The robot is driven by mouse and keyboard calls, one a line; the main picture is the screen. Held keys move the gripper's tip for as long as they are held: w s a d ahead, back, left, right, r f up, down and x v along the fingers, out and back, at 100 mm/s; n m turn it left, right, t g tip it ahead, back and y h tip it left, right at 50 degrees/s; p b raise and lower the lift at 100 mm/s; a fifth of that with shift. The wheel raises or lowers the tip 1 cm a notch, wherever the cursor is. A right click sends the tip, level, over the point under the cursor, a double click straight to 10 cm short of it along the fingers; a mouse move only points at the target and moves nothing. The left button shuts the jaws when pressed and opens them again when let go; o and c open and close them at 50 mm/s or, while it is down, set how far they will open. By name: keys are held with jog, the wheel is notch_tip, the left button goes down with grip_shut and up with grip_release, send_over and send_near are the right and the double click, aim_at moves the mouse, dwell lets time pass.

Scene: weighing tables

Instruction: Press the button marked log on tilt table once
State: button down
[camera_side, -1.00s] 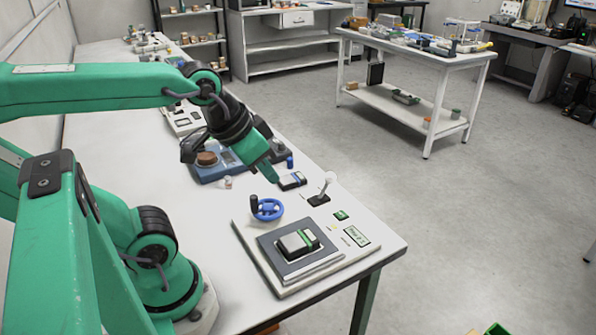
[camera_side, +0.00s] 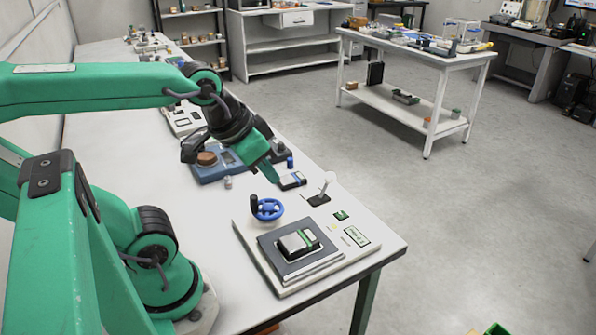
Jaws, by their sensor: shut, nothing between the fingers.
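The tilt table (camera_side: 281,289) is a white board at the near end of the bench, with a grey plate bearing a black-and-white block with a green stripe (camera_side: 298,242). A blue handwheel (camera_side: 267,209) with a dark knob sits at its back left. A small green button (camera_side: 341,215) lies on its right side, near a small display (camera_side: 356,236); lettering is too small to read. My gripper (camera_side: 273,178) is shut and empty. It points down behind the handwheel in the picture, apart from the button. Its tip overlaps a small dark block (camera_side: 292,180); contact cannot be told.
A white-knobbed lever (camera_side: 326,184) stands between my gripper and the green button. A blue scale (camera_side: 207,171) with a brown weight, small metal pieces and a blue-topped piece (camera_side: 290,161) are close by.

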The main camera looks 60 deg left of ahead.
jog(key=w+a+f+m+t, duration=0.2)
jog(key=w+f+m, duration=0.2)
jog(key=w, duration=0.8)
jog(key=m+t+y, duration=0.1)
jog(key=m+t, duration=0.1)
jog(key=m, duration=0.2)
send_over(338, 216)
notch_tip(338, 216, down, 8)
jog(key=shift+f, duration=4.35)
jog(key=shift+f, duration=0.8)
jog(key=shift+r, duration=0.8)
